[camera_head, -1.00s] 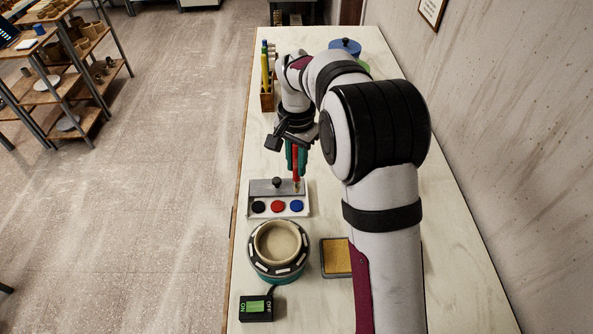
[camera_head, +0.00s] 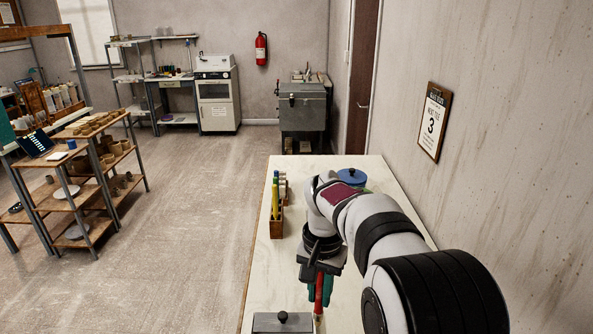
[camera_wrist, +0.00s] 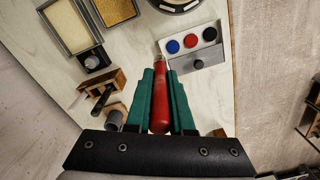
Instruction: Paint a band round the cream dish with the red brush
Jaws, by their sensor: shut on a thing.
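My gripper (camera_head: 320,289) hangs over the table, its green fingers shut on the red brush (camera_head: 319,297). In the wrist view my gripper (camera_wrist: 162,78) grips the red handle of the brush (camera_wrist: 160,108), which points away from the wrist. The brush's far end shows near the left edge of the paint box (camera_wrist: 194,45); I cannot tell whether it touches anything. The box has blue, red and black wells. Its grey lid part (camera_head: 283,322) shows at the bottom of the head view.
In the wrist view, a sponge tray (camera_wrist: 134,12), a pale-filled tray (camera_wrist: 92,45) and a wooden block with a dark-handled tool (camera_wrist: 122,80) lie left. In the head view, a wooden holder with upright tools (camera_head: 276,228) and a blue-lidded pot (camera_head: 351,177) stand farther back.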

